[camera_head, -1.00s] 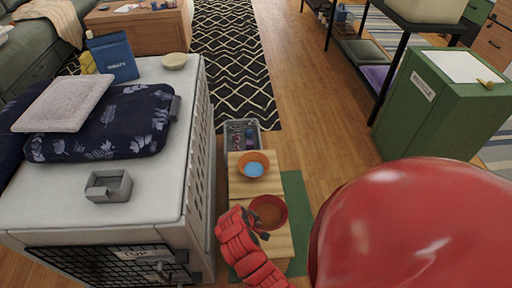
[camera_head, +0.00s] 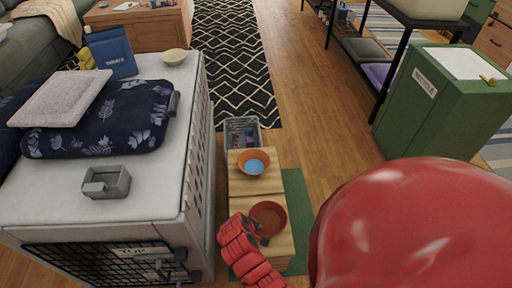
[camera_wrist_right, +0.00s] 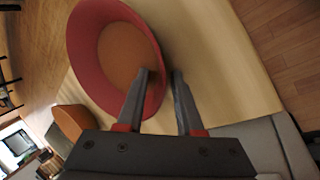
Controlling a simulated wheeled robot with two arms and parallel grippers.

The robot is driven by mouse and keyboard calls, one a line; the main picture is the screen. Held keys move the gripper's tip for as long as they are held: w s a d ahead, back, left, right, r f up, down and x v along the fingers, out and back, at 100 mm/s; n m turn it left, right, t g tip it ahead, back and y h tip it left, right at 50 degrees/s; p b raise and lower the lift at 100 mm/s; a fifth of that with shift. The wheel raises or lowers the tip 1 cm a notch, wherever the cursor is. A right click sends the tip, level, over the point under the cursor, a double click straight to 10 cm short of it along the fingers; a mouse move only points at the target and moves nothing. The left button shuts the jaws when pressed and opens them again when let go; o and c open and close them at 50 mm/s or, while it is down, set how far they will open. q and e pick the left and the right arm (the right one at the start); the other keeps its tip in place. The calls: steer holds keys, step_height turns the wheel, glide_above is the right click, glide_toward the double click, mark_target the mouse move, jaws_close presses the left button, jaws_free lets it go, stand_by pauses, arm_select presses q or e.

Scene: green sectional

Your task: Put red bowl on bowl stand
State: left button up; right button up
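The red bowl (camera_head: 268,215), brownish inside, is over the near part of the pale wooden bowl stand (camera_head: 250,188). I cannot tell whether it touches the stand. My right gripper (camera_head: 263,238) is at the bowl's near side. In the right wrist view the bowl (camera_wrist_right: 115,50) has its rim between the fingers of my right gripper (camera_wrist_right: 160,73), one inside the bowl and one outside. They appear closed on the rim. The stand's pale top (camera_wrist_right: 215,60) lies beneath. An orange bowl (camera_head: 253,163) with blue inside stands on the far part. My left gripper is not in view.
A grey-white pet crate (camera_head: 190,140) stands close left, carrying cushions and a grey dish (camera_head: 107,182). A grey basket (camera_head: 242,130) is beyond the stand. A green recycling box (camera_head: 430,105) is to the right. Wooden floor lies clear between them. My red arm covers the lower right.

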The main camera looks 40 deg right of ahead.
steer(key=shift+r, duration=0.1)
steer(key=shift+a+r, duration=0.15)
steer(key=shift+r, duration=0.2)
steer(key=p+v, duration=0.2)
steer(key=v, duration=0.9)
steer(key=shift+p, duration=0.35)
steer(key=shift+s+a+r, duration=0.1)
steer(key=shift+a, duration=0.05)
